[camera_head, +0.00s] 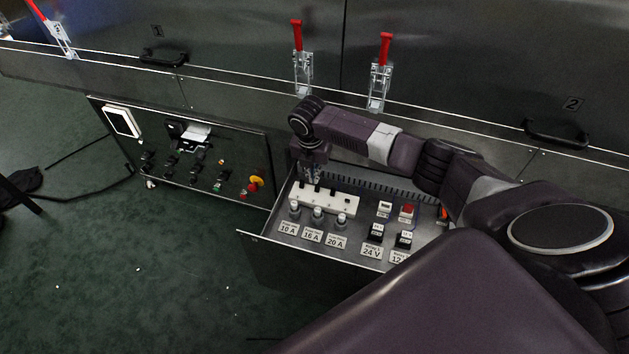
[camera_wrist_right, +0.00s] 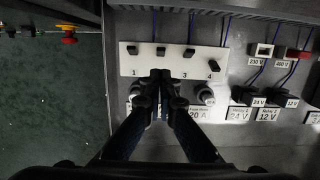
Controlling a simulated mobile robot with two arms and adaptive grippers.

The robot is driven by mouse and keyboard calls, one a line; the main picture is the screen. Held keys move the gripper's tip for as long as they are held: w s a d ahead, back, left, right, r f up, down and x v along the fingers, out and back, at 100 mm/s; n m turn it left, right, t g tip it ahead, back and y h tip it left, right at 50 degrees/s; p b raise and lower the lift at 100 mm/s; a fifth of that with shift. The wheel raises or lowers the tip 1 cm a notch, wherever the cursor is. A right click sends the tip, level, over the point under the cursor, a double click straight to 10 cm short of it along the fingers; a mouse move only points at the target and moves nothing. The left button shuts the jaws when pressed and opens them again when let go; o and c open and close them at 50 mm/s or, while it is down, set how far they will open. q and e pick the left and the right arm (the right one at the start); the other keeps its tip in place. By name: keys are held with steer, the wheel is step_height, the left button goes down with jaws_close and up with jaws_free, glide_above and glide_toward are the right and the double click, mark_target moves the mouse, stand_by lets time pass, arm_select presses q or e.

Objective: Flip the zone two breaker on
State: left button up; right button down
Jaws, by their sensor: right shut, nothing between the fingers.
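The white breaker strip (camera_wrist_right: 205,73) carries a row of black switches with printed numbers 1, 3 and 4 readable. The second switch (camera_wrist_right: 160,50) sits between those for 1 and 3. Its lever and those of 1 and 3 are near the strip's top edge, while the fourth lever (camera_wrist_right: 214,66) sits lower. My right gripper (camera_wrist_right: 161,75) is shut and empty, its tips over the strip just below the second switch and covering its number. I cannot tell whether they touch. The strip (camera_head: 345,203) also shows in the head view, under the right gripper (camera_head: 313,178). My left gripper is out of view.
The strip lies in an open metal drawer (camera_head: 262,241) with round fuse holders (camera_head: 317,213) and black relays (camera_head: 376,232) in front of it. Blue wires run behind the strip. A control panel (camera_head: 235,150) with a yellow-and-red emergency knob stands left of the drawer.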

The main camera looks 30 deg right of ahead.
steer(key=shift+s+a+r, duration=0.1)
steer(key=shift+r, duration=0.7)
steer(key=shift+s+a+r, duration=0.1)
steer(key=shift+r, duration=0.65)
